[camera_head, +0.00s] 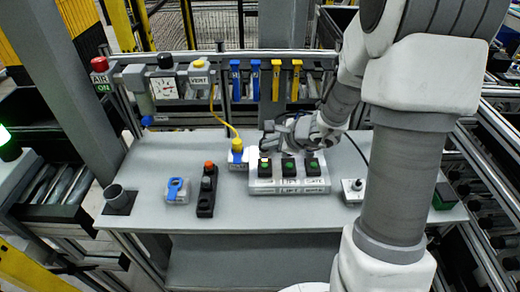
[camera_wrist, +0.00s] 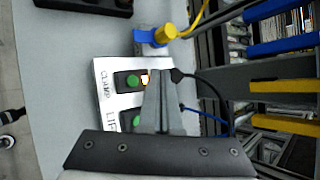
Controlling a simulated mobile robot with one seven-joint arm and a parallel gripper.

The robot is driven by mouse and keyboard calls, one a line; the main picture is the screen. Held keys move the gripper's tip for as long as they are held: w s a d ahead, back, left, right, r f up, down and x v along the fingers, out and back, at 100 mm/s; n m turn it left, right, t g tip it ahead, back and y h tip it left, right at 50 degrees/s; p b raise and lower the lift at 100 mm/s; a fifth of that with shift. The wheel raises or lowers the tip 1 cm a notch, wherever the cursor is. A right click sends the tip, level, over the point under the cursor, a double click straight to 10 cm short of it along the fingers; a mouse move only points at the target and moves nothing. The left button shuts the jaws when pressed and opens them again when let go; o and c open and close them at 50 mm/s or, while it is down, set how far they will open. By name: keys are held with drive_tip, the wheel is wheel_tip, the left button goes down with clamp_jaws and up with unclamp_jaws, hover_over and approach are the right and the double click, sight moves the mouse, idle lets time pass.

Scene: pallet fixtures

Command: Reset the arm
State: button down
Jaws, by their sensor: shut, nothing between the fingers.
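My arm reaches in from the right in the head view. My gripper (camera_head: 268,143) is above the back left part of a pale switch panel (camera_head: 290,187). The panel carries three black switches with green buttons: left (camera_head: 265,167), middle (camera_head: 289,168) and right (camera_head: 312,167). In the wrist view my gripper (camera_wrist: 160,76) is shut and empty, its fingertips just beside the switch labelled CLAMP (camera_wrist: 132,80). A small orange-white glow shows beside that switch. The gripper partly hides the second switch (camera_wrist: 132,120). I cannot tell whether the fingertips touch the panel.
A yellow-topped connector (camera_head: 237,150) with a yellow cable stands left of the panel. Blue and yellow handles (camera_head: 275,80) hang behind. The table front is clear.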

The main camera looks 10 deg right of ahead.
drive_tip(key=shift+r, duration=0.1)
drive_tip(key=s+a+r+n+g+y, duration=0.2)
drive_tip(key=s+a+r+n, duration=0.6)
drive_tip(key=s+r+n, duration=0.4)
drive_tip(key=s+d+r+n+h, duration=0.3)
drive_tip(key=s+n, duration=0.1)
drive_tip(key=s, duration=0.2)
drive_tip(key=s+d+r+n+h, duration=0.2)
drive_tip(key=s+d+n+h, duration=0.1)
drive_tip(key=s, duration=0.4)
drive_tip(key=shift+s+d+r+n+h, duration=0.35)
drive_tip(key=shift+d+n, duration=0.2)
drive_tip(key=shift+n, duration=0.45)
drive_tip(key=shift+w+d, duration=0.1)
drive_tip(key=shift+d, duration=0.05)
